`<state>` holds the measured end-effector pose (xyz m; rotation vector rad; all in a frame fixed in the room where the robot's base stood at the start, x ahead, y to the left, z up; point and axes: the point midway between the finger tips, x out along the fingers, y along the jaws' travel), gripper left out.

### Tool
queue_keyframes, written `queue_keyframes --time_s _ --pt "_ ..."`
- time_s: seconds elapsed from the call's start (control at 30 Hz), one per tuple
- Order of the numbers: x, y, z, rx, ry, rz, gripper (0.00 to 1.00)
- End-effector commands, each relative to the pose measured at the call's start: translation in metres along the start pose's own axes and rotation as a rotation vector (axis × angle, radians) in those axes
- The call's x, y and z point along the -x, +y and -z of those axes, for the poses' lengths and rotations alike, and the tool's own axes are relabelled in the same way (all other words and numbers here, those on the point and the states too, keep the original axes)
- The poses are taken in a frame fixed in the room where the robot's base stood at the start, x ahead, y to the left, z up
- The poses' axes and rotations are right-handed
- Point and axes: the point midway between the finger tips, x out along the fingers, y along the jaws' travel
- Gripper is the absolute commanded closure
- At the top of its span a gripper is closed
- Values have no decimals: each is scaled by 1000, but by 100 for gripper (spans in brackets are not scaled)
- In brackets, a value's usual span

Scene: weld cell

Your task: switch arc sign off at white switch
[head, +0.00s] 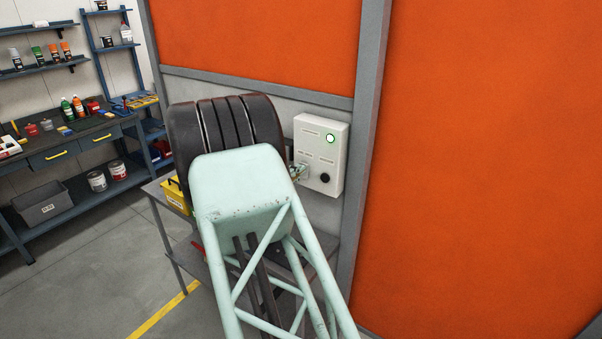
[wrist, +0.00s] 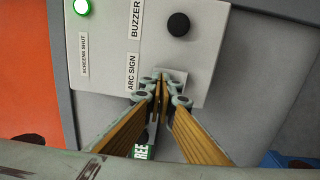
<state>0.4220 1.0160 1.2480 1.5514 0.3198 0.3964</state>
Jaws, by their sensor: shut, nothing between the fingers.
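The white control box (head: 309,133) hangs on the grey wall panel; it also fills the upper part of the wrist view (wrist: 105,55). Its labels read "SCREENS SHUT", "BUZZER" and "ARC SIGN". A pale switch plate (wrist: 179,76) sits beside the "ARC SIGN" label, mostly covered by my fingertips; the switch lever itself and its position are hidden. My gripper (wrist: 163,103) is shut and empty, its tips at the plate; I cannot tell whether they touch. In the head view my gripper (head: 299,172) shows at the box's lower left edge, mostly behind my arm.
A lit green lamp (wrist: 82,7) and a black round button (wrist: 178,24) are on the box. Below the box stands a bench (head: 155,190) with a yellow bin (head: 176,196). Orange screens (head: 480,150) flank the box. A workbench (head: 60,143) stands at left.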

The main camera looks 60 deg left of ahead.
Motion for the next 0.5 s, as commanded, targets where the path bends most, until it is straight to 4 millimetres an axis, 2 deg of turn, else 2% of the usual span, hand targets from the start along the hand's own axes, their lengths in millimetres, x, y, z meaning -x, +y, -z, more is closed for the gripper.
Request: queue_keyframes --time_s 0.5 --pt "14 1 -5 0 -6 0 100"
